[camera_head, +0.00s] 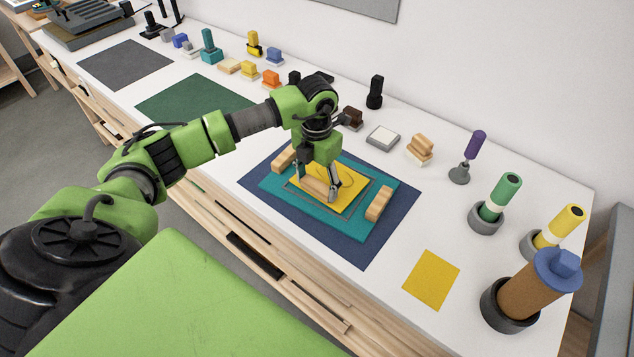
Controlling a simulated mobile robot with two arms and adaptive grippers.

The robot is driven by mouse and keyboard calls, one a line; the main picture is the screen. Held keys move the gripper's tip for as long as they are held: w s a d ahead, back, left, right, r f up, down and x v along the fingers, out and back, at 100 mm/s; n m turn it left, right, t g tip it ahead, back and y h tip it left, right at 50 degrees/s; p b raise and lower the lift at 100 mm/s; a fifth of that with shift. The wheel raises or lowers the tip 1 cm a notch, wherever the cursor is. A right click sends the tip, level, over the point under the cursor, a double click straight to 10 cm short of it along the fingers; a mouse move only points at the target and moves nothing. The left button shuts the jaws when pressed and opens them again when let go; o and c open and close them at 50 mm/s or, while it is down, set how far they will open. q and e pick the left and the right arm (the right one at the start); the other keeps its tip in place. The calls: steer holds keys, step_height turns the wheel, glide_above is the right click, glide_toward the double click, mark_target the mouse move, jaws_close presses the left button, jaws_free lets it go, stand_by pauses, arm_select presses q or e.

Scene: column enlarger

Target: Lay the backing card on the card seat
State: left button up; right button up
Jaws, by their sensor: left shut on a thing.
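My left gripper (318,188) points down over the middle of the teal board, shut on a light wooden bar (314,184). A yellow card (346,197) with a thin curved line on it lies under or just below the bar; I cannot tell whether the bar is fixed to it, or whether the card touches the board. A thin dark rectangular outline (331,219) on the teal board (397,189) surrounds the card and looks like the card seat. The gripper hides part of the card. My right gripper is not in view.
Wooden blocks stand at the board's left (285,158) and right (379,204), on a navy mat (365,250). A flat yellow rectangle (432,280) lies front right. Cylindrical tools in round holders (485,220) line the right side. Small items stand along the wall.

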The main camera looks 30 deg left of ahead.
arm_select(q)
steer(key=shift+f, duration=0.2)
stand_by(0.4)
steer(key=o, duration=1.6)
steer(key=shift+o, duration=0.2)
steer(key=shift+r, duration=0.1)
steer(key=shift+r+p, duration=2.25)
steer(key=shift+r, duration=1.65)
